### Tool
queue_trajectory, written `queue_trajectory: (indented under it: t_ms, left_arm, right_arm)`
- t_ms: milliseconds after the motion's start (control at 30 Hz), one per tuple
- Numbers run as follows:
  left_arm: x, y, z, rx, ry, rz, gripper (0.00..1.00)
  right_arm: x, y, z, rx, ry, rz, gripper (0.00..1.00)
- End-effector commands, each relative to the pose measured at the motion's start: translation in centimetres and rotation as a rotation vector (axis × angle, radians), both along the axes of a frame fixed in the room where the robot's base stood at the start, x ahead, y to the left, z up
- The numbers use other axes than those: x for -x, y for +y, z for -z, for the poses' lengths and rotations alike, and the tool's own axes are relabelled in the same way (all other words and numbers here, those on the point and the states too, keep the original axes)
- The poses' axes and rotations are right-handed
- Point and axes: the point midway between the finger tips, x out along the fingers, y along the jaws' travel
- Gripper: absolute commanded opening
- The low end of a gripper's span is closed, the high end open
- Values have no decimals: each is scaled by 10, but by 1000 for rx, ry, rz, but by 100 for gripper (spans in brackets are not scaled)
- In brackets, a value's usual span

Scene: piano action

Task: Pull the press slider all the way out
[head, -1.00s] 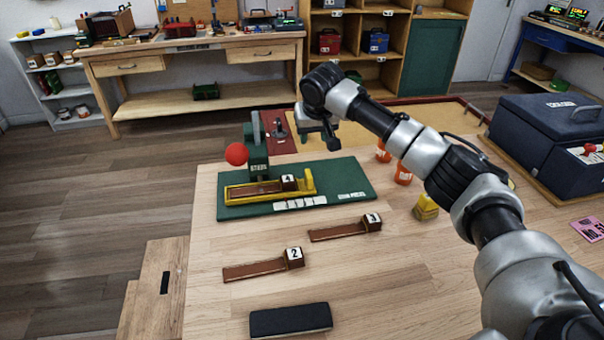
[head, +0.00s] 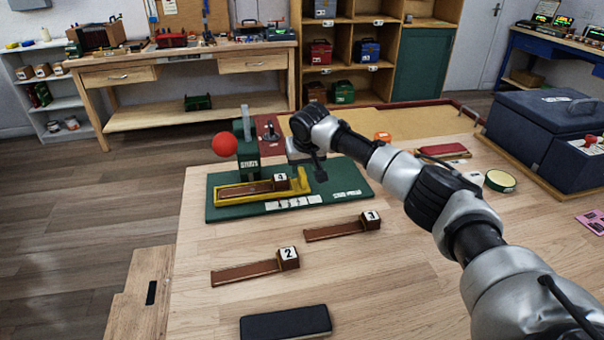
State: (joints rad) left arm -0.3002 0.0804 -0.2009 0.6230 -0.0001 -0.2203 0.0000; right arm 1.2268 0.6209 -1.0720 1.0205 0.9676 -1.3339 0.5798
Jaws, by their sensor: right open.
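The press (head: 247,158) is a green upright with a red ball handle (head: 225,144), standing on a green base plate (head: 345,178). Its yellow press slider (head: 232,198) lies along the plate, with a raised end (head: 300,178) at the right. A brown wooden piece (head: 250,188) with a block marked 4 lies in the slider. My right gripper (head: 318,172) is open and points down just by the slider's raised right end. I cannot tell whether it touches it. My left gripper is not in view.
Wooden pieces marked 2 (head: 250,270) and 3 (head: 338,231) lie in front of the plate. A dark pad (head: 286,322) lies near the front edge.

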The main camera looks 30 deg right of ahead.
Motion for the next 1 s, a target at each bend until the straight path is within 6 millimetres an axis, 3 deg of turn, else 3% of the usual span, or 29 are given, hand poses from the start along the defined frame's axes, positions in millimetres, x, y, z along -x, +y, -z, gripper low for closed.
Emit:
queue_trajectory:
  t_ms: [233,633,900,1000]
  left_arm:
    - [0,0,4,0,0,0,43]
    - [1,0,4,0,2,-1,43]
    - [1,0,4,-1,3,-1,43]
    - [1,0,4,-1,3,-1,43]
  right_arm:
    - [-13,-2,33,-2,1,1,45]
    - [-16,-4,39,-1,-1,0,45]
    - [-16,-4,39,0,-1,0,3]
    - [-16,-4,39,0,-1,0,0]
